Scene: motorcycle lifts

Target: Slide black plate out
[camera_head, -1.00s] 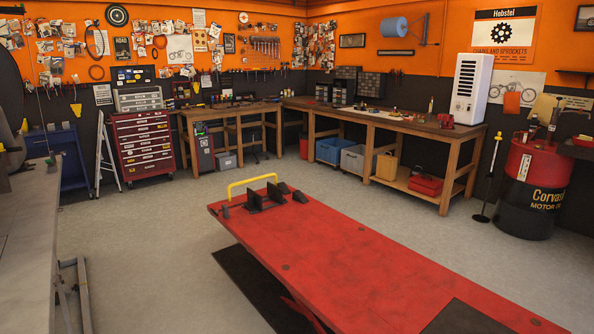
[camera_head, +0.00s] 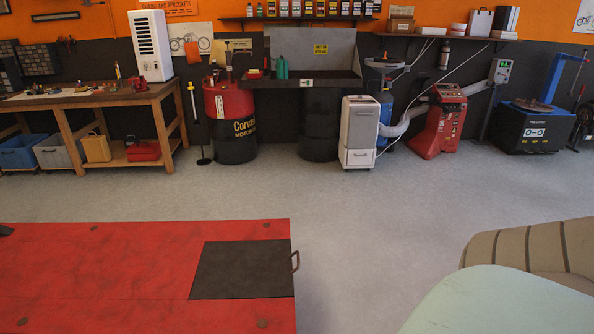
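The black plate (camera_head: 240,270) lies flat in the right end of the red motorcycle lift (camera_head: 95,265), in the lower left of the head view. It looks flush with the red surface. A small metal handle (camera_head: 296,262) sticks out from the plate's right edge, past the end of the lift. Neither of my grippers is in view, and nothing touches the plate or its handle.
Grey floor (camera_head: 350,215) is clear beyond the lift and to the right of the handle. A pale green rounded surface (camera_head: 505,305) and a beige ribbed seat (camera_head: 540,248) fill the lower right. A white cabinet (camera_head: 359,133) and red machine (camera_head: 440,122) stand behind.

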